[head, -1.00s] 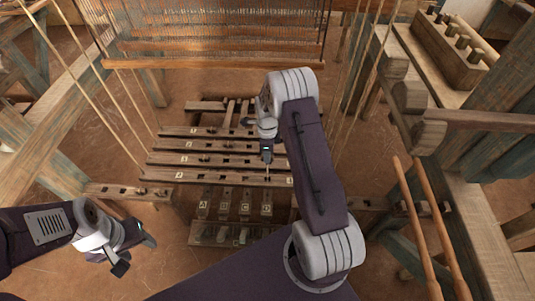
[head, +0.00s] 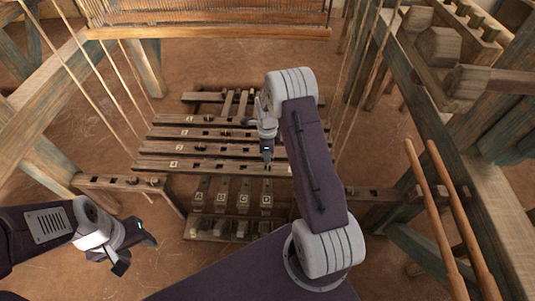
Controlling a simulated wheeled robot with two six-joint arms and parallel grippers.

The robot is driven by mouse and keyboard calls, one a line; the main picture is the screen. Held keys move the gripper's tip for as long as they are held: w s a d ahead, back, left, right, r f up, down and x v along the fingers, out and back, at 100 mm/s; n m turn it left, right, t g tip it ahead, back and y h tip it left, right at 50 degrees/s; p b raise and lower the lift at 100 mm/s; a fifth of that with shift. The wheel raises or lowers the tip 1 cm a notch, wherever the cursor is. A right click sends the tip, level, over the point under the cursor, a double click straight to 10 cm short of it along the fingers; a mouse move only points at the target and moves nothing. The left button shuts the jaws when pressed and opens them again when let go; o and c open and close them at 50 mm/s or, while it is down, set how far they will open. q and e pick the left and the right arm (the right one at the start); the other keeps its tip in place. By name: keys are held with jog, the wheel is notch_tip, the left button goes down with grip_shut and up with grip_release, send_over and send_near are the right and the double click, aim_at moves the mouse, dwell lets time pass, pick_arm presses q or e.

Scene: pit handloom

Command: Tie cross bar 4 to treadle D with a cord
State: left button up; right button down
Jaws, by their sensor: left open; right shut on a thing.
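Cross bar 4 (head: 215,167) is the nearest of several dark wooden bars lying across the loom's middle; its small label is hard to read. Treadle D (head: 266,201) is the rightmost of a row of short lettered treadles below and in front of the bars. My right gripper (head: 267,159) points down at cross bar 4, right of its middle, above treadle D. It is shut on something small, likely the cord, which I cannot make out. My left gripper (head: 137,254) is open and empty at the lower left, well away from the bars.
A low notched rail (head: 125,183) stands to the left of the treadles. Hanging cords (head: 115,90) slope down on both sides. Two round wooden poles (head: 437,215) and heavy beams (head: 500,185) crowd the right. Bare earth floor lies around my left gripper.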

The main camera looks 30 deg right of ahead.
notch_tip(320, 180, down, 2)
jog(key=shift+b, duration=0.65)
jog(key=shift+f+b, duration=0.95)
jog(key=shift+f, duration=1.2)
jog(key=c, duration=1.2)
grip_release()
jog(key=shift+c, duration=0.2)
notch_tip(320, 180, up, 9)
jog(key=p, duration=0.5)
